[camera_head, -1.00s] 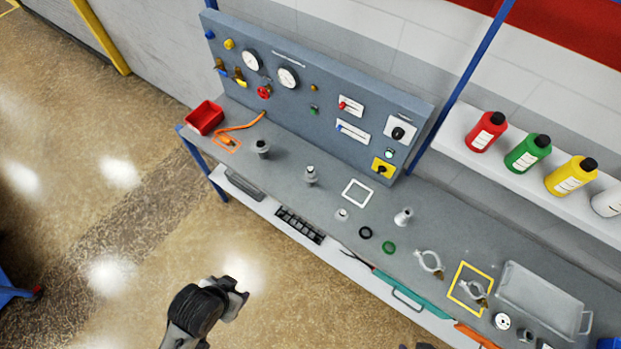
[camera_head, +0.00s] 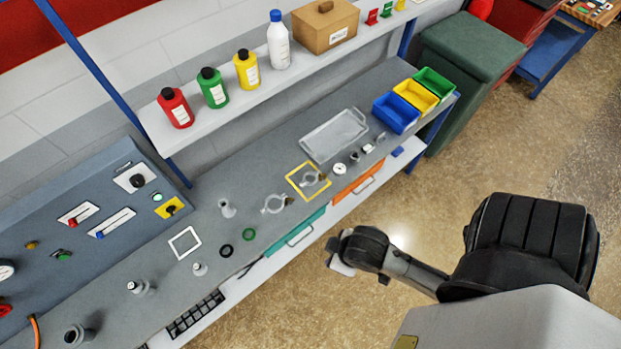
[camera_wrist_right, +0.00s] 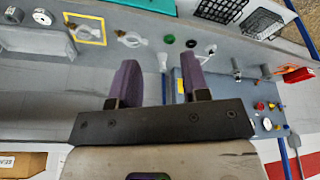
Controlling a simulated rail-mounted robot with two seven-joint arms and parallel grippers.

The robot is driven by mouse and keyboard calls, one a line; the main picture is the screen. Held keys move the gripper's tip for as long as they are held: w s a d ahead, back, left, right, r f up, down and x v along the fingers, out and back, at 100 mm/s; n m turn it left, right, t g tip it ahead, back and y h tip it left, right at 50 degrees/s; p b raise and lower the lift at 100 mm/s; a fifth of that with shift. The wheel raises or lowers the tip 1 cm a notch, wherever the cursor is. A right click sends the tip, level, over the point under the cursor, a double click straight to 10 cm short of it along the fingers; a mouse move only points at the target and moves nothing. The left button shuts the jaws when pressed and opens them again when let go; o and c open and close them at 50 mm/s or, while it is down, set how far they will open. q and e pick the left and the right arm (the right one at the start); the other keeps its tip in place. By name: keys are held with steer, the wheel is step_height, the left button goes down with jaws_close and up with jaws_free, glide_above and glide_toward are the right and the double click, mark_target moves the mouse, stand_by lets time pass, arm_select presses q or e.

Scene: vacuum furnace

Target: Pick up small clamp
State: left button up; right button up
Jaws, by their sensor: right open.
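Two silvery ring clamps lie on the grey bench. The smaller-looking clamp (camera_head: 312,179) lies inside a yellow square outline (camera_head: 293,183); it also shows in the right wrist view (camera_wrist_right: 84,33). The larger-looking clamp (camera_head: 272,204) lies to its left, outside the outline, and in the right wrist view (camera_wrist_right: 130,40). My right gripper (camera_head: 341,264) is in front of the bench edge, apart from both clamps. In the right wrist view its two purple fingers (camera_wrist_right: 158,80) are spread with nothing between them. My left gripper is out of view.
A clear tray (camera_head: 334,136) lies behind the outlined clamp. Blue (camera_head: 396,113), yellow and green bins stand at the right end. Black and green rings (camera_head: 249,235) and several metal fittings lie to the left. A bottle shelf (camera_head: 215,117) overhangs the back.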

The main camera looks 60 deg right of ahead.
steer(key=shift+o, duration=0.6)
steer(key=shift+a, duration=0.15)
